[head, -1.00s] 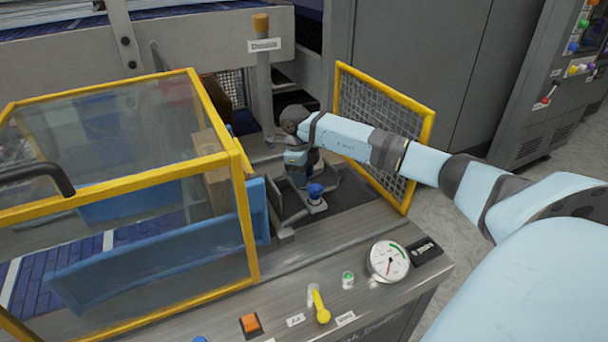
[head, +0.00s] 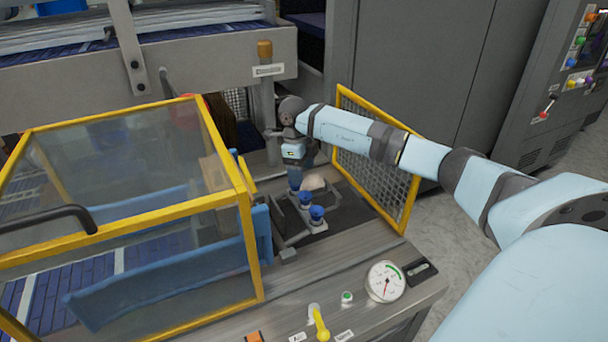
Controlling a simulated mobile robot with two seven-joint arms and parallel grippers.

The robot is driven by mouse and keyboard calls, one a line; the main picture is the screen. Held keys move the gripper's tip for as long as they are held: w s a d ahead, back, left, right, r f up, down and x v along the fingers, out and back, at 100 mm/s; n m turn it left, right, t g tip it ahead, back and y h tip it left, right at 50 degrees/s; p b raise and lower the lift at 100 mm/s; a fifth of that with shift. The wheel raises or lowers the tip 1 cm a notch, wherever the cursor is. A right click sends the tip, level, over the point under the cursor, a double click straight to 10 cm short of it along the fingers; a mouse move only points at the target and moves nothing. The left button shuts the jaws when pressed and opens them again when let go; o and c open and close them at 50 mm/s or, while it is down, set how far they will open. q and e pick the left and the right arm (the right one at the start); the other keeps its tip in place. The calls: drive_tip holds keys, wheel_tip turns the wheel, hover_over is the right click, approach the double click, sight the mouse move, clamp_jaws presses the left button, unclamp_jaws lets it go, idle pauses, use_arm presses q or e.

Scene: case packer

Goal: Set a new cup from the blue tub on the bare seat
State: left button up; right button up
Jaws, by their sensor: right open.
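My right gripper (head: 294,168) is open over the suction-cup frame, just above a blue cup (head: 295,181) at the frame's far side; I cannot tell whether they touch. Two more blue cups stand upright on the metal frame (head: 288,240): a middle one (head: 305,199) and a near one (head: 316,214). A pale rounded object (head: 313,183) lies right of the far cup; its kind is unclear. I cannot make out a bare seat or pick out the blue tub. My left gripper is not in view.
A yellow-edged clear guard (head: 252,255) stands left of the frame. A yellow mesh panel (head: 410,180) stands close to its right, beside my right arm. A gauge (head: 385,281) and a yellow lever (head: 320,325) sit on the front panel. A post (head: 267,100) rises behind.

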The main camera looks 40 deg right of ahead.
wheel_tip(320, 180, up, 3)
drive_tip(key=shift+w+f+p, duration=0.1)
drive_tip(key=shift+w+p, duration=0.05)
drive_tip(key=shift+p, duration=0.35)
